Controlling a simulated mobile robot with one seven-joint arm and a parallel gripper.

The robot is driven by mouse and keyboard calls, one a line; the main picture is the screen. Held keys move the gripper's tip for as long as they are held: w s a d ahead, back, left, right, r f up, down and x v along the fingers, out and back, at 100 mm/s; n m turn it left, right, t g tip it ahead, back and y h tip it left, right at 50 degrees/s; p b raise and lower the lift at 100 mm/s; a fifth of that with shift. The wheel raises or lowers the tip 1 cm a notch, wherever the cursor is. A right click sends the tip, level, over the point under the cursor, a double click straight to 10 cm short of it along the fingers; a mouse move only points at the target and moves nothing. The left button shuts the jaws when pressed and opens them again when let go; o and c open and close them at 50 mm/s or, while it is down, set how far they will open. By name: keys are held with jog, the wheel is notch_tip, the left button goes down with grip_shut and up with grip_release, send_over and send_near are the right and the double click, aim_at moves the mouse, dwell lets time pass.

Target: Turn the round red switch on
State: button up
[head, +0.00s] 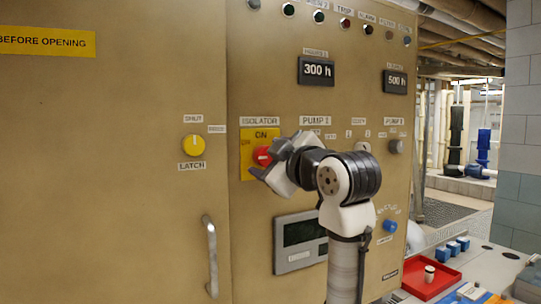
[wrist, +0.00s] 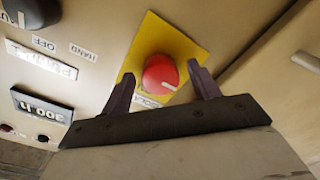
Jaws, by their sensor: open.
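The round red switch (head: 263,156) sits on a yellow square plate (head: 247,167) under the ISOLATOR label on the beige cabinet. ON is printed above it, with a smaller label at its upper left. In the wrist view the red switch (wrist: 158,73) shows a white pointer mark toward its lower right. My gripper (head: 274,160) is open in front of the switch and hides part of it in the head view. In the wrist view the two fingertips (wrist: 161,79) stand either side of the switch. I cannot tell whether they touch it.
A yellow latch knob (head: 193,145) and a door handle (head: 211,256) are to the left. A black pump knob (head: 396,146) and a blue knob (head: 389,226) are to the right. A red tray (head: 432,279) lies on the bench at lower right.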

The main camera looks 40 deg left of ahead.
jog(key=c, duration=1)
jog(key=shift+o, duration=0.2)
jog(key=shift+m, duration=0.4)
jog(key=m, duration=0.3)
jog(key=shift+m+b, duration=0.3)
jog(key=shift+m, duration=0.1)
jog(key=m, duration=0.4)
jog(key=shift+m, duration=0.3)
jog(key=m, duration=0.4)
jog(key=shift+s+m+b, duration=0.1)
jog(key=shift+m+b, duration=0.2)
jog(key=m, duration=0.4)
jog(key=shift+m, duration=0.3)
